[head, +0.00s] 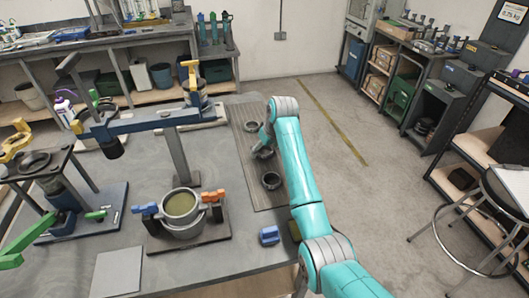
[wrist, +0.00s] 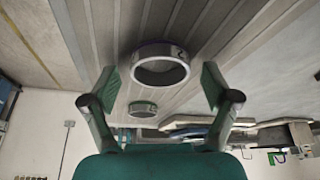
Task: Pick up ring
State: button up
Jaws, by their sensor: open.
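Three dark rings lie in a row on a grey slatted mat (head: 243,143): a near ring (head: 271,181), a middle ring (head: 264,154) and a far ring (head: 252,126). My gripper (head: 264,145) is low at the middle ring and partly covers it in the head view. In the wrist view my gripper (wrist: 160,82) is open, with green pads on both sides of a metallic ring (wrist: 160,67); no contact shows. A second ring (wrist: 143,108) lies beyond it in that view. Which ring is between the fingers looks like the middle one.
A blue block (head: 269,236) lies at the bench's near edge. A cup in a clamp fixture (head: 180,205) and a blue arm-like stand (head: 150,122) stand left of the mat. Open floor (head: 350,180) is right of the bench; a stool (head: 505,190) stands farther right.

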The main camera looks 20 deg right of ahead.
jog(key=c, duration=1.3)
jog(key=shift+r, duration=0.15)
